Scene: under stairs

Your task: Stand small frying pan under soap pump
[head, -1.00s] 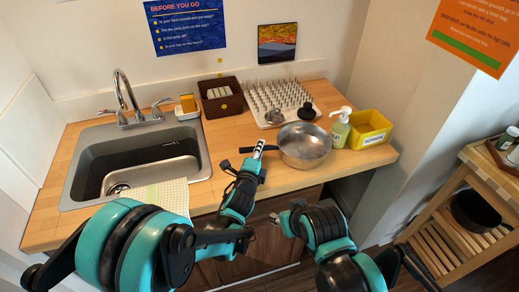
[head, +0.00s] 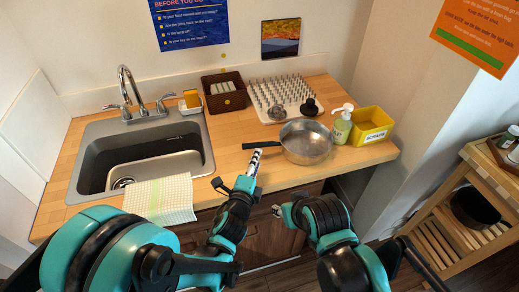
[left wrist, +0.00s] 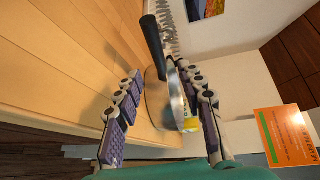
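The small frying pan (head: 306,146) is a steel pan on the wooden counter, its black handle (head: 262,145) pointing left. The soap pump (head: 341,127) is a green bottle with a white top, standing upright on the counter just right of the pan. My left gripper (head: 236,171) is open and empty at the counter's front edge, below the handle. In the left wrist view, the pan (left wrist: 158,104) and its handle (left wrist: 153,45) show between and beyond the spread fingers. My right gripper (head: 278,210) is low in front of the cabinet; its fingers are too small to judge.
A yellow box (head: 371,127) stands right of the soap pump. A white peg rack (head: 283,97) with dark items is behind the pan, and a brown basket (head: 223,92) is to its left. The sink (head: 140,158) has a cloth (head: 160,199) over its front edge.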

